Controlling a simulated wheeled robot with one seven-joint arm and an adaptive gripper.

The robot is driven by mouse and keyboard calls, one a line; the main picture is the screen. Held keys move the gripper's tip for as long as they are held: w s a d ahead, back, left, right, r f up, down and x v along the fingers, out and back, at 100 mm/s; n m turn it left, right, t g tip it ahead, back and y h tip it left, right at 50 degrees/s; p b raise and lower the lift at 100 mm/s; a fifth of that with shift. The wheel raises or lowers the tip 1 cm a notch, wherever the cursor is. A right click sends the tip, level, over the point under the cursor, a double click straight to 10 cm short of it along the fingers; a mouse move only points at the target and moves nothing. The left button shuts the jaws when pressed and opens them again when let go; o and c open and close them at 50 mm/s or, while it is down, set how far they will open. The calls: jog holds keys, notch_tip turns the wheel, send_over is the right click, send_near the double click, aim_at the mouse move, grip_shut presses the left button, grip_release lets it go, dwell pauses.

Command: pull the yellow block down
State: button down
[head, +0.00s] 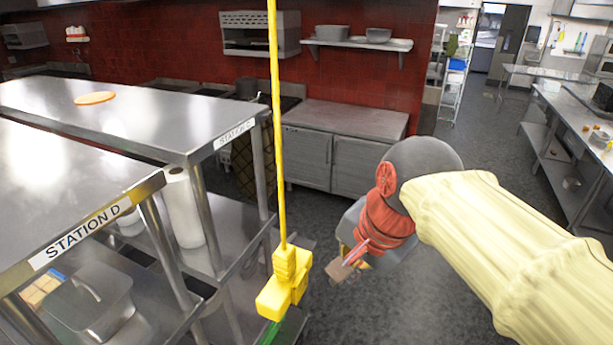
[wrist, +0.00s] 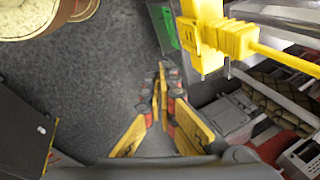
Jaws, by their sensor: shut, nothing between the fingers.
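The yellow block (head: 282,293) hangs at the lower end of a yellow cord (head: 277,150) that runs up out of the top of the head view. The block also shows in the wrist view (wrist: 208,38), at the top right, with the cord going off to the right. My gripper (wrist: 163,72) is shut and empty, its fingertips together. In the wrist view, the fingertips are left of and below the block, apart from it. In the head view, my gripper is right of the block, its fingers partly hidden by the wrist.
A green piece (wrist: 165,28) shows beside the block. Steel shelving tables (head: 150,130) marked Station C and Station D stand at the left, with a paper roll (head: 183,208) and a lidded container (head: 85,300). Grey cabinets (head: 345,145) stand behind. Open floor lies around my gripper.

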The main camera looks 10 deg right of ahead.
jog(key=w+a+r+m+g+y, duration=0.15)
jog(key=w+a+r+m, duration=0.35)
jog(key=w+r+m, duration=0.75)
jog(key=s+f+b, duration=0.1)
jog(key=f+b, duration=0.1)
jog(key=f, duration=0.2)
jog(key=s+f+m+b, duration=0.1)
jog(key=f+b, duration=0.2)
jog(key=f, duration=0.1)
jog(key=s+a+f+m+b, duration=0.1)
jog(key=f+b, duration=0.2)
jog(key=shift+a+f+g, duration=0.1)
jog(key=shift+f+g, duration=0.25)
jog(key=shift+f, duration=0.05)
jog(key=shift+b+x, duration=0.4)
jog(key=shift+x, duration=0.6)
notch_tip(320, 180, down, 14)
jog(key=b, duration=0.7)
jog(key=shift+r+b, duration=0.15)
jog(key=shift+b, duration=0.15)
notch_tip(320, 180, down, 14)
jog(key=b, duration=0.7)
